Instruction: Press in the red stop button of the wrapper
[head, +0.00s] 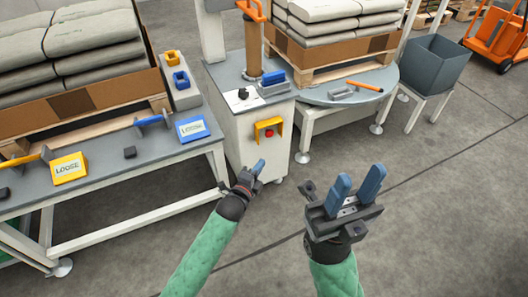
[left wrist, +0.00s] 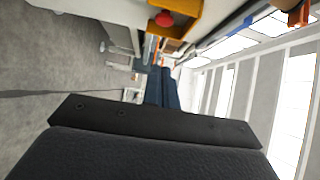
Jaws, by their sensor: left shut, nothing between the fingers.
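The red stop button (head: 269,133) sits inside a yellow guard (head: 267,125) on the front of the wrapper's grey cabinet (head: 235,130). In the left wrist view the red button (left wrist: 164,19) and its yellow guard (left wrist: 185,22) show at the top, beyond the fingers. My left gripper (head: 259,166) is shut and empty, below and slightly left of the button, apart from it in the head view. Its blue fingers also show in the left wrist view (left wrist: 162,88). My right gripper (head: 356,183) is open and empty, to the right over the floor.
A black knob (head: 243,94) and a blue-topped block (head: 273,80) are on the cabinet top. A round turntable (head: 335,92) carries a loaded pallet and an orange-handled tool (head: 364,86). A table (head: 110,165) with "LOOSE" signs stands left. The floor in front is clear.

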